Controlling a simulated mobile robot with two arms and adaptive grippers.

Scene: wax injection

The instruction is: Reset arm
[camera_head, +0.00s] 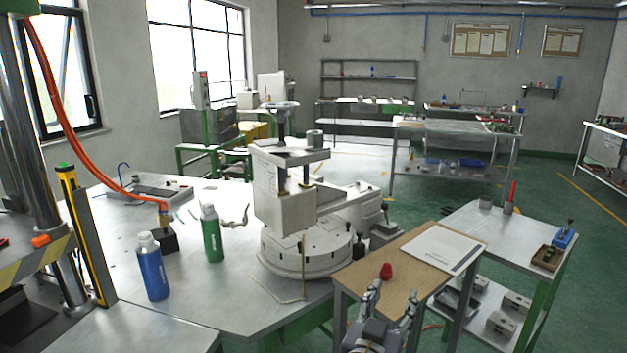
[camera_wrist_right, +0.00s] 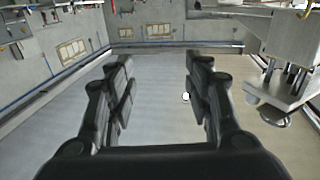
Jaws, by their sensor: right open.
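My right gripper (camera_head: 391,300) shows at the bottom of the head view, in front of the small brown-topped table (camera_head: 400,262). Its two fingers stand apart. In the right wrist view my right gripper (camera_wrist_right: 158,85) is open with nothing between its fingers, and the room's walls show beyond it. A small red object (camera_head: 386,271) stands on the brown tabletop, just beyond the fingertips and apart from them in the picture. My left gripper is in neither view.
A grey machine (camera_head: 290,200) on a round base stands on the metal workbench (camera_head: 190,270). A blue bottle (camera_head: 152,268) and a green bottle (camera_head: 212,235) stand upright there. A paper sheet (camera_head: 440,248) lies on the brown table. A side table (camera_head: 500,228) stands at right.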

